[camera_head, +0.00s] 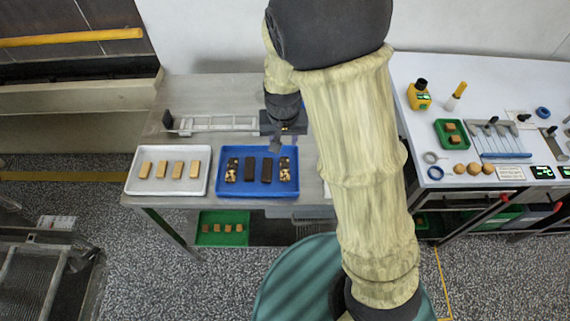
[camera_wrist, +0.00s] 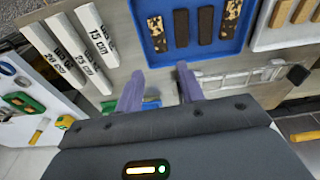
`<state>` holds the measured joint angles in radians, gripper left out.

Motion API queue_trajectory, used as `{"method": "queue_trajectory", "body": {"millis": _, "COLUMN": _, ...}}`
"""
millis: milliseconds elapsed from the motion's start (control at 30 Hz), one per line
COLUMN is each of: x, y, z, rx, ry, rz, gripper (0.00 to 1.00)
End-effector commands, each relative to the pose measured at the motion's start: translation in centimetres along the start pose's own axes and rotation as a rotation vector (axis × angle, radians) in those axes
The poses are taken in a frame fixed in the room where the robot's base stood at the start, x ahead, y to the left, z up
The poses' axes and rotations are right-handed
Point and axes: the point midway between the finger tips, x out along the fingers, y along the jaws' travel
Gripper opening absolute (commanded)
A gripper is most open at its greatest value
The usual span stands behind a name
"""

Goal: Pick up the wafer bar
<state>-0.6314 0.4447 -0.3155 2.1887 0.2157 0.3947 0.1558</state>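Several plain tan wafer bars lie side by side in a white tray (camera_head: 133,187); one wafer bar (camera_head: 161,169) is near its middle. In the wrist view the white tray (camera_wrist: 267,42) and a tan wafer bar (camera_wrist: 281,13) show at the upper right, partly cut off. My gripper (camera_head: 277,141) is above the table behind the blue tray, to the right of the white tray and apart from it. In the wrist view my gripper (camera_wrist: 160,86) has its two fingers spread. A small speckled patch shows low between them; I cannot tell what it is.
A blue tray (camera_head: 221,191) holds dark and speckled bars. A pale wire rack (camera_head: 218,124) stands behind the trays. White length-marked blocks (camera_wrist: 96,34) lie left in the wrist view. A green tray (camera_head: 205,238) sits on the lower shelf. Tools cover the right table.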

Motion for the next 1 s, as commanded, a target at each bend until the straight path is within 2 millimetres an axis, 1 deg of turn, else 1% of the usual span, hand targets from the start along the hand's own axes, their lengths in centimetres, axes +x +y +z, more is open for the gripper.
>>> {"method": "queue_trajectory", "body": {"millis": 267, "x": 0.1, "y": 0.0, "z": 0.0, "rx": 0.001, "ry": 0.000, "rz": 0.000, "gripper": 0.38}}
{"method": "queue_trajectory", "body": {"millis": 367, "x": 0.4, "y": 0.2, "z": -0.1, "rx": 0.004, "ry": -0.001, "rz": 0.001, "gripper": 0.38}}
{"method": "queue_trajectory", "body": {"millis": 467, "x": 1.4, "y": 0.2, "z": 0.0, "rx": 0.006, "ry": -0.003, "rz": 0.002, "gripper": 0.38}}
{"method": "queue_trajectory", "body": {"millis": 1000, "x": 9.1, "y": 0.2, "z": 0.0, "rx": 0.004, "ry": -0.003, "rz": 0.001, "gripper": 0.38}}
